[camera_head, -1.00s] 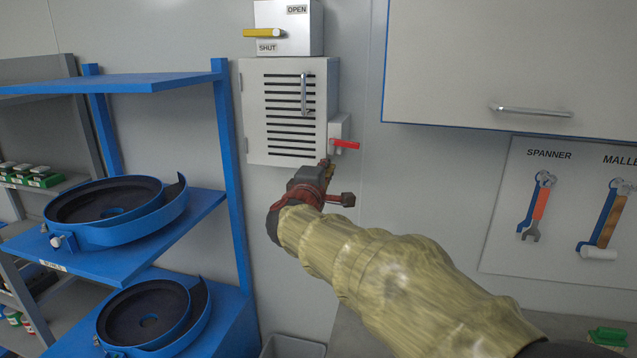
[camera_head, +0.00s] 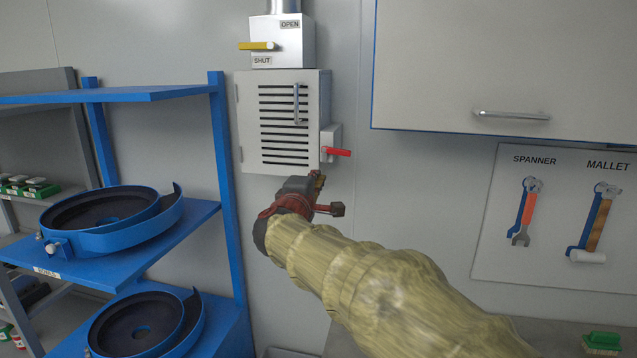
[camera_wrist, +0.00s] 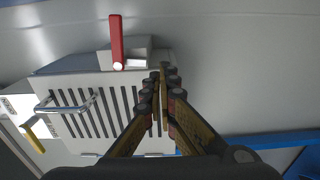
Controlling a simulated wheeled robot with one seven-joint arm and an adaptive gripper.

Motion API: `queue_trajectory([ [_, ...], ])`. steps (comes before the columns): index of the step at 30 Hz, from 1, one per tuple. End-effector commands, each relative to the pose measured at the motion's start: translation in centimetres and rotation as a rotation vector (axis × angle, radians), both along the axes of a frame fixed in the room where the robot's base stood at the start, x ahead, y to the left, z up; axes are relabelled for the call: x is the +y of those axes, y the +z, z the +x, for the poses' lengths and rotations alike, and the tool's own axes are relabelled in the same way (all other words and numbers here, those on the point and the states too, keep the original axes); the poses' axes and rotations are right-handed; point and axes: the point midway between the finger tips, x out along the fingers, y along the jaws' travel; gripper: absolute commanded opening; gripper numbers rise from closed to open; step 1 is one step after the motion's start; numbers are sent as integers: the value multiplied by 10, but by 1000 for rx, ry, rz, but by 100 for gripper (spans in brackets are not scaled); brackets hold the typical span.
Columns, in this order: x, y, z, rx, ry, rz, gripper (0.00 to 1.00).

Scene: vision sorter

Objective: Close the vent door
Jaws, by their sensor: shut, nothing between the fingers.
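The vent door (camera_head: 248,125) is a pale panel with dark slots and an upright bar handle (camera_head: 297,104) near its right edge. It looks flush with its wall box; I cannot tell whether it is fully seated. A red lever (camera_head: 337,152) points right from a small block at the box's lower right. My gripper (camera_head: 318,177) is just below the door's lower right corner, shut and empty. In the wrist view, the fingertips (camera_wrist: 163,72) are close together beside the door (camera_wrist: 72,97), near the red lever (camera_wrist: 117,42). I see no clear contact.
Above the vent, a yellow handle (camera_head: 258,45) points left on a box marked OPEN and SHUT (camera_head: 290,48). A blue shelf unit (camera_head: 228,170) with bowl feeders stands left. A wall cabinet (camera_head: 470,60) hangs upper right, above a tool board (camera_head: 560,262). Bare wall lies between.

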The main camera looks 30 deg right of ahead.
Motion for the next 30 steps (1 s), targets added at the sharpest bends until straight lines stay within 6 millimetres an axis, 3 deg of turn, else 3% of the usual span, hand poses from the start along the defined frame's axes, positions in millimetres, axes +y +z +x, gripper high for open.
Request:
queue_trajectory([
  [18,5,1,-88,-1,0,1,0],
  [30,6,0,-100,2,0,-2,0],
])
